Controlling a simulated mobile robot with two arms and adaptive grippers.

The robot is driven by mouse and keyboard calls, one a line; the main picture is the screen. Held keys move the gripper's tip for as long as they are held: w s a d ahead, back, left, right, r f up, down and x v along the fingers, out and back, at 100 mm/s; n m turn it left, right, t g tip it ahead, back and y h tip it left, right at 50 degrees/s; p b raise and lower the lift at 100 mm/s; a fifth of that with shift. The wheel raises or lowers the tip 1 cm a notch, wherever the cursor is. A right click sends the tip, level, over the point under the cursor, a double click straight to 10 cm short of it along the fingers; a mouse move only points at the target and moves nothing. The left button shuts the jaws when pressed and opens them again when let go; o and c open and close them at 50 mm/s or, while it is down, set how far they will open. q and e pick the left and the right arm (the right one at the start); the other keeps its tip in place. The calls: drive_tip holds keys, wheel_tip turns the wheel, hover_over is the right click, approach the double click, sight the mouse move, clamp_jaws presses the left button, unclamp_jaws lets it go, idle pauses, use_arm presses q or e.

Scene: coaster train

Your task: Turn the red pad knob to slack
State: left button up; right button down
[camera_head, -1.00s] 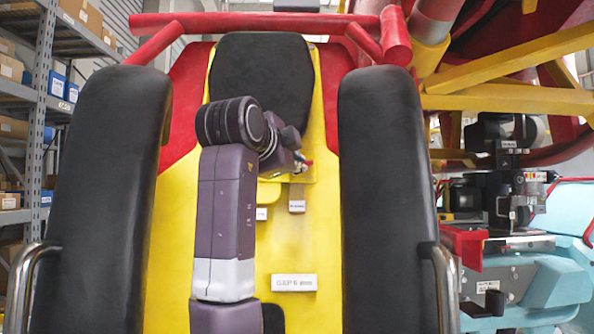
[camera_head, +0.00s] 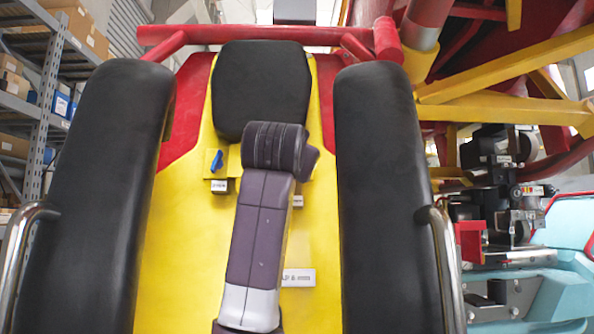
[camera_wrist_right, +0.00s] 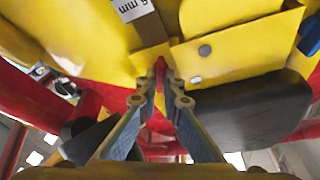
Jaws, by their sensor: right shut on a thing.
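The red pad knob (camera_wrist_right: 160,66) shows in the right wrist view as a small red piece on the yellow panel. My right gripper (camera_wrist_right: 161,92) is shut on it, with a fingertip on each side. In the head view my right arm runs up the middle of the seat and hides the red knob and the gripper. A blue knob (camera_head: 216,160) sits on a yellow plate left of my arm, above a small label block. Its blue also shows at the right edge of the wrist view (camera_wrist_right: 311,36). My left gripper is not in view.
Black padded restraints (camera_head: 108,200) and (camera_head: 385,190) flank the yellow seat back (camera_head: 185,240). A black headrest (camera_head: 262,85) is just above my wrist. Metal grab bars (camera_head: 20,255) and (camera_head: 443,260) stand at both sides. A white label plate (camera_head: 299,278) is low on the seat.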

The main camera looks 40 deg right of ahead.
drive_tip(key=shift+s+r+n+t+b, duration=0.2)
drive_tip(key=shift+n+t+b, duration=0.15)
drive_tip(key=shift+n+t, duration=0.4)
drive_tip(key=shift+r+n, duration=0.1)
drive_tip(key=shift+n, duration=0.35)
drive_tip(key=c, duration=2.2)
unclamp_jaws()
drive_tip(key=shift+w+d+y, duration=0.1)
drive_tip(key=shift+w+y, duration=0.05)
drive_tip(key=shift+y, duration=0.15)
drive_tip(key=shift+o, duration=0.5)
drive_tip(key=shift+w+d+f, duration=0.1)
drive_tip(key=shift+f, duration=0.15)
drive_tip(key=v, duration=1.2)
drive_tip(key=shift+w, duration=0.1)
